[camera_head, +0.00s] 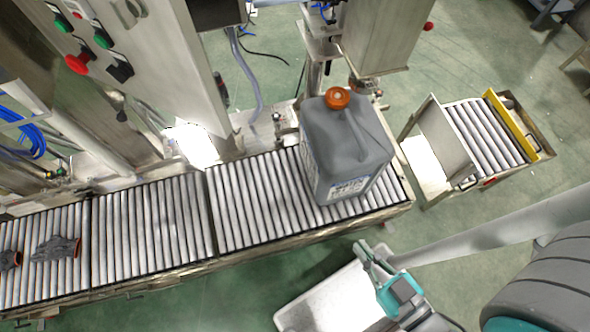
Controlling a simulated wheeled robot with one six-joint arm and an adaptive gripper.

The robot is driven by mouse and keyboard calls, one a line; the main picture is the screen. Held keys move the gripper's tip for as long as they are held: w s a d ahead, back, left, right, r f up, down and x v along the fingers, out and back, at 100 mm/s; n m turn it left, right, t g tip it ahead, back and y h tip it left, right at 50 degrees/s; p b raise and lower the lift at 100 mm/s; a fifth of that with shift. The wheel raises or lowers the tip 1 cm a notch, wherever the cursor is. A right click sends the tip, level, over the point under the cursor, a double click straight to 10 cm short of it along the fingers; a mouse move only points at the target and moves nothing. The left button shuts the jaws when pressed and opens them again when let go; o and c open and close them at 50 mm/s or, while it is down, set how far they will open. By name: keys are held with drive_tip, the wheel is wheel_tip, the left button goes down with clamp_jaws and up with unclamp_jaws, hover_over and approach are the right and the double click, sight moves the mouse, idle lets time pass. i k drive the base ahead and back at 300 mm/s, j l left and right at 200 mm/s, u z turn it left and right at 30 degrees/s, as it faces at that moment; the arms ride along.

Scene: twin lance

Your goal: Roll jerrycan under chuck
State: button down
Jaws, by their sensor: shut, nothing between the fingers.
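A grey jerrycan (345,150) with an orange cap (337,98) stands upright on the right end of the roller conveyor (160,220). It has a white label low on its near side. A metal housing (385,35) rises just behind the jerrycan, with a fitting near the cap; I cannot tell whether this is the chuck. My gripper (362,250) is shut and empty. In the picture it lies below the jerrycan, on the near side of the conveyor, apart from it.
A control panel with red and green buttons (78,63) stands at the upper left. Dark parts with orange rims (55,248) lie on the conveyor's left end. A separate short roller section (485,133) is at right. A white surface (325,298) is below my gripper.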

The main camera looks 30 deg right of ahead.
sight(343, 152)
drive_tip(key=i+j, duration=0.15)
drive_tip(key=j, duration=0.25)
drive_tip(key=i+j, duration=0.15)
drive_tip(key=j, duration=0.25)
drive_tip(key=i+j, duration=0.15)
drive_tip(key=j, duration=0.2)
